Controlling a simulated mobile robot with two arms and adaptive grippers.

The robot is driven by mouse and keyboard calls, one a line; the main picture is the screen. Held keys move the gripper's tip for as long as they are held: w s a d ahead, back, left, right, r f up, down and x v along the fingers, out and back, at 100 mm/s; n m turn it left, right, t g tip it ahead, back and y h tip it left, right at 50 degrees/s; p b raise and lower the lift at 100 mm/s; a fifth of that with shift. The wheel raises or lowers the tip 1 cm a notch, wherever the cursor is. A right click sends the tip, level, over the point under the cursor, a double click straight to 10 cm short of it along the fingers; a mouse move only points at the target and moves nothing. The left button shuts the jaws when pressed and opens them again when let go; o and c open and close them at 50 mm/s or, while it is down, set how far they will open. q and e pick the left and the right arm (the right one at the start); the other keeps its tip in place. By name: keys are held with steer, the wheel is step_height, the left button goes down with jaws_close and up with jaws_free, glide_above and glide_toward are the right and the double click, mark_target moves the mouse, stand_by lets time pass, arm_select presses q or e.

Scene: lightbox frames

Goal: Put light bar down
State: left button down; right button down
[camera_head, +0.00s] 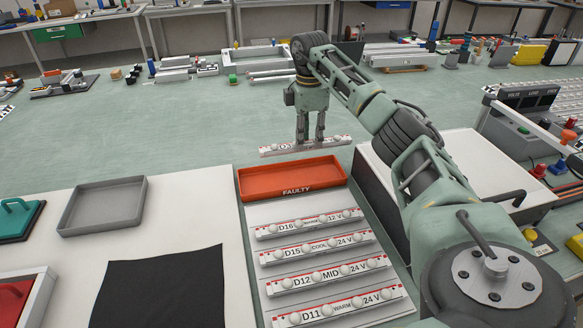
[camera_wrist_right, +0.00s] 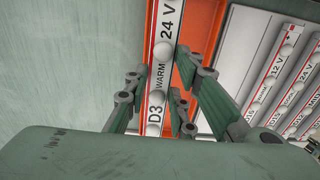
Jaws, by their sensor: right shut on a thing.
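My right gripper (camera_head: 310,138) is shut on a white light bar (camera_head: 281,150) with round lamps, just behind the orange tray marked FAULTY (camera_head: 293,193) in the head view. In the right wrist view the bar (camera_wrist_right: 165,52) reads D3, WARM, 24 V and runs between the fingers (camera_wrist_right: 155,98). There it overlaps the orange tray (camera_wrist_right: 205,30). The head view does not clearly show how high the bar is above the green bench. The orange tray looks empty. My left gripper is in neither view.
Several labelled light bars (camera_head: 318,250) lie in a row in front of the orange tray. A grey tray (camera_head: 70,218) and a black mat (camera_head: 165,285) lie to the left. A white-topped box (camera_head: 470,160) stands to the right.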

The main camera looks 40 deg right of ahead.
steer(key=a+f, duration=0.1)
steer(key=a, duration=0.1)
steer(key=a+f, duration=0.1)
steer(key=a, duration=0.1)
steer(key=a+f, duration=0.1)
steer(key=a, duration=0.1)
steer(key=shift+f+p, duration=0.3)
steer(key=shift+p, duration=0.1)
step_height(320, 180, down, 4)
steer(key=shift+r+p, duration=0.1)
steer(key=shift+p, duration=0.3)
steer(key=shift+f, duration=0.2)
steer(key=c, duration=1.5)
jaws_free()
step_height(320, 180, up, 12)
steer(key=shift+r+b, duration=0.15)
steer(key=shift+b, duration=0.65)
